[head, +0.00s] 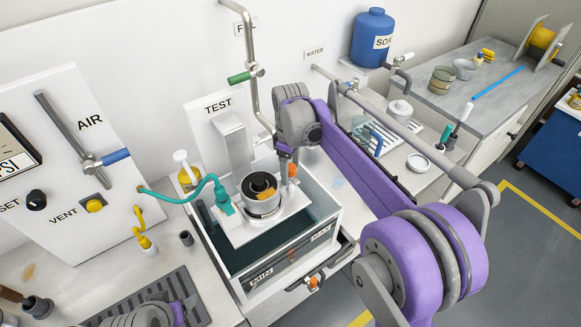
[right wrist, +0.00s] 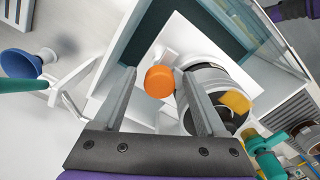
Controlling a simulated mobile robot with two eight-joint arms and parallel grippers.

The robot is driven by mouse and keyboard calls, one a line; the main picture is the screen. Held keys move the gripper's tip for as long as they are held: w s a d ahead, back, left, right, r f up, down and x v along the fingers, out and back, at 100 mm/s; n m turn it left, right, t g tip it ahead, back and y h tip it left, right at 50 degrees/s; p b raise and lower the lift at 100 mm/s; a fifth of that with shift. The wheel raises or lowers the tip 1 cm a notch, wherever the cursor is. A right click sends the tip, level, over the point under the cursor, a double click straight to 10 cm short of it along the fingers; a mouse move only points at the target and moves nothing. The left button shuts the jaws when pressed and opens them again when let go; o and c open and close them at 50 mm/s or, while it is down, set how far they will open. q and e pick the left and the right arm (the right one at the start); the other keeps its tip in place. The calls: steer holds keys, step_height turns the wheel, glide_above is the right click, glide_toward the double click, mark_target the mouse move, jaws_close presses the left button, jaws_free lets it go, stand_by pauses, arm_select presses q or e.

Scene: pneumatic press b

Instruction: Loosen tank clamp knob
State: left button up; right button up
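The orange clamp knob (head: 292,170) is at the right side of the white test fixture (head: 236,232) on the water tank (head: 286,270). My right gripper (head: 287,153) reaches down over it from above. In the right wrist view, the knob (right wrist: 160,82) shows between the two fingertips of my open right gripper (right wrist: 157,72), with a visible gap on each side. I cannot tell whether the fingers are level with it. A round metal cylinder (head: 262,203) with a dark top and a yellow-orange piece stands beside the knob. My left arm shows only partly at the bottom edge; its fingertips are not visible.
A teal hose (head: 190,196) runs to the fixture from the left. A vertical pipe with a green handle (head: 239,77) stands behind. The air panel (head: 75,160) is at left.

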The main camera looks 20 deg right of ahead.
mark_target(292, 169)
step_height(292, 169, up, 11)
steer(key=shift+p, duration=0.4)
steer(key=shift+s+f, duration=0.1)
stand_by(0.5)
steer(key=s+d+f+m+t, duration=0.1)
steer(key=s+f+m, duration=0.4)
steer(key=s, duration=0.8)
steer(key=s+d+f+m+t, duration=0.1)
steer(key=s+f+m+t, duration=0.3)
steer(key=s+f, duration=0.5)
steer(key=s+m, duration=0.1)
steer(key=s, duration=0.3)
steer(key=shift+d+f, duration=0.35)
